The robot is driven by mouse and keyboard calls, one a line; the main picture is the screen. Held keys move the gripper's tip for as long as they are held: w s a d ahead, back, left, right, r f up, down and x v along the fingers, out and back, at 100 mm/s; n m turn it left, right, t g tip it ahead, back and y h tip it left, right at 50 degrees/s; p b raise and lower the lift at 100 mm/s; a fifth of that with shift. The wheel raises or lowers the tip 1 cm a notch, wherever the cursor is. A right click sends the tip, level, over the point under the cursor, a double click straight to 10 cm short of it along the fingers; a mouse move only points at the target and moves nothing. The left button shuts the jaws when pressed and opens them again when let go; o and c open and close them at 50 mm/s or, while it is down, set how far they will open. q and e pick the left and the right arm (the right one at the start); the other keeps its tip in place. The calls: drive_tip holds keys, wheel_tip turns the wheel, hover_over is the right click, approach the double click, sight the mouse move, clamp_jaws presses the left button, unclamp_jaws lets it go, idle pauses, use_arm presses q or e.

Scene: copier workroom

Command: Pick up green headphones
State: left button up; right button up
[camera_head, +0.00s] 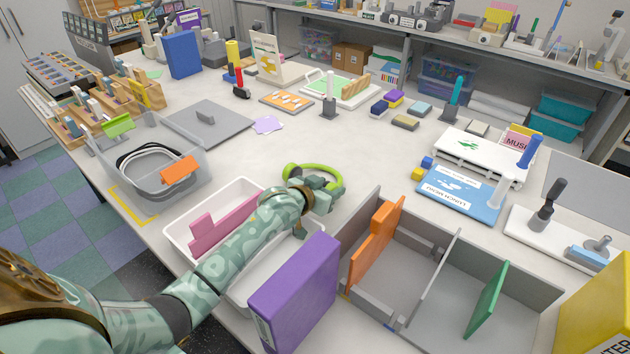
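The green headphones (312,168) show as a bright green curved band on the table, near the middle of the camera_head view. My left arm comes in from the lower left, and my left gripper (328,194) is right at the headphones, overlapping their near side. The gripper and wrist hide part of the headphones. I cannot tell whether the fingers are closed on the band or only beside it. My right gripper is not in view.
A white bin with a pink divider (220,222) lies under my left arm. A purple binder (295,292) stands in front, beside a grey divided tray (417,262). A clear bin with cables (150,170) is at left. The table beyond the headphones is fairly clear.

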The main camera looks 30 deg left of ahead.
use_arm(q)
clamp_jaws()
